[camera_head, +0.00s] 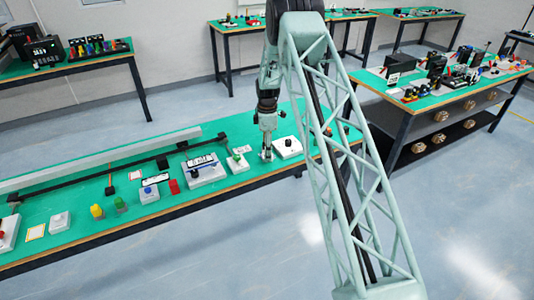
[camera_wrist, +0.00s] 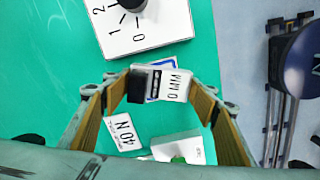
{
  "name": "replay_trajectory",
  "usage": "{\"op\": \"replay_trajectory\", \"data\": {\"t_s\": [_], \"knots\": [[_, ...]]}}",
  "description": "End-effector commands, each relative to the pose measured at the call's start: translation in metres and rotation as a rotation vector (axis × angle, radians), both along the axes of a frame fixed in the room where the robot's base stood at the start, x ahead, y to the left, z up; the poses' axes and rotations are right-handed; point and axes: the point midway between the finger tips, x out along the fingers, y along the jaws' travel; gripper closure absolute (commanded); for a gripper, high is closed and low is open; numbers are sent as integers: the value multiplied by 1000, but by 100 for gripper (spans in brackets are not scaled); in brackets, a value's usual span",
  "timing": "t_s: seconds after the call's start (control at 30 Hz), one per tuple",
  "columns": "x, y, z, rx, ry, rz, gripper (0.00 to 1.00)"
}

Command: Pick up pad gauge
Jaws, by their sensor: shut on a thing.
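The pad gauge (camera_wrist: 172,84) is a small white block with a black end and a label that reads "0 MM". In the wrist view it lies between the two fingers of my gripper (camera_wrist: 160,92), which is shut on it. In the head view my gripper (camera_head: 267,153) points down over the green conveyor table. The gauge is too small there to make out. A blue-edged card shows partly behind the gauge in the wrist view, and I cannot tell how far above it the gauge is.
A white dial box (camera_wrist: 148,28) with a black knob is just beyond the gauge. A "40 N" label (camera_wrist: 124,132) and a white block with a green part (camera_wrist: 180,150) lie nearer. Several small items stand along the table to the left in the head view.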

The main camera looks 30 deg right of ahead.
Motion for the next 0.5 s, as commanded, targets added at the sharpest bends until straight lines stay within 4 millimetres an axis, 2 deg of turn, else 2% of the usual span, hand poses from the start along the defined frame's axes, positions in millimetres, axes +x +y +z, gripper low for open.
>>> {"op": "replay_trajectory", "data": {"t_s": [0.27, 0.5], "knots": [[0, 0, 2, 0, 0, 0, 61], [0, 0, 15, 0, -1, 0, 61]]}}
